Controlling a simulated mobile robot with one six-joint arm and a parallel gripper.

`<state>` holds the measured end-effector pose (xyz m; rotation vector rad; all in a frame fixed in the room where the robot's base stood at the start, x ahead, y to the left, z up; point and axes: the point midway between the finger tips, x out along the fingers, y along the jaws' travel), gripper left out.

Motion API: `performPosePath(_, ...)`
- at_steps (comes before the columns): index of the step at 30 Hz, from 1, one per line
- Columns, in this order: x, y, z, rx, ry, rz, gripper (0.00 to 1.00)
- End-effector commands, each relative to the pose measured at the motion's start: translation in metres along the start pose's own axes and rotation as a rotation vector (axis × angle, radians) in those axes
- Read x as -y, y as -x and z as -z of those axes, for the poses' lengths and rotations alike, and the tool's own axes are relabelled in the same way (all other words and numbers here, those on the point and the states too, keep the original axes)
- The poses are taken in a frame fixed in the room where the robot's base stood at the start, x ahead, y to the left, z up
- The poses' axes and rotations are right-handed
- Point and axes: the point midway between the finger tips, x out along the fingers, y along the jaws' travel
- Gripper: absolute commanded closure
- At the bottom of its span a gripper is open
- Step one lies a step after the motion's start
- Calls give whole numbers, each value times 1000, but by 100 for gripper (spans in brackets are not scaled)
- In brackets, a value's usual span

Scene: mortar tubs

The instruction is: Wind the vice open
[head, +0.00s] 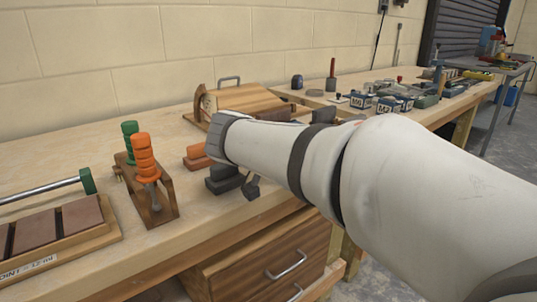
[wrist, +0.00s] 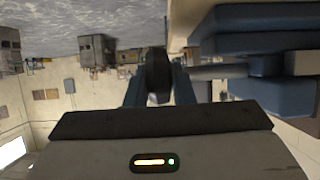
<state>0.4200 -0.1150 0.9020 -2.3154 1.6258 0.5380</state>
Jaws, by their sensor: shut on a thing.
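The blue-grey vice (wrist: 265,38) fills the upper right of the wrist view, close to my gripper. A grey spindle (wrist: 218,72) runs from it towards my fingers. My gripper (wrist: 159,88) has its two fingers on either side of a dark rounded handle part (wrist: 157,68) and is shut on it. In the head view, my arm hides most of the gripper. A dark block (head: 224,180) at the bench's front edge, just below my wrist, looks like part of the vice. How wide the jaws stand cannot be told.
The wooden bench (head: 100,178) holds a tool rack (head: 157,207) with orange and green handles, an orange block (head: 196,158), and a wooden box (head: 245,98) behind my arm. Drawers (head: 265,262) sit under the front edge. A second bench behind carries several small items.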

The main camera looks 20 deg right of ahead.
Motion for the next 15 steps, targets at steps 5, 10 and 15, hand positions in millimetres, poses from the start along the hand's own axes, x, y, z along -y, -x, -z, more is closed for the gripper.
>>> performPosePath(5,2,1,1,-2,0,7,66)
performPosePath(10,1,0,1,-1,0,4,57)
performPosePath(15,1,1,1,-1,0,3,57)
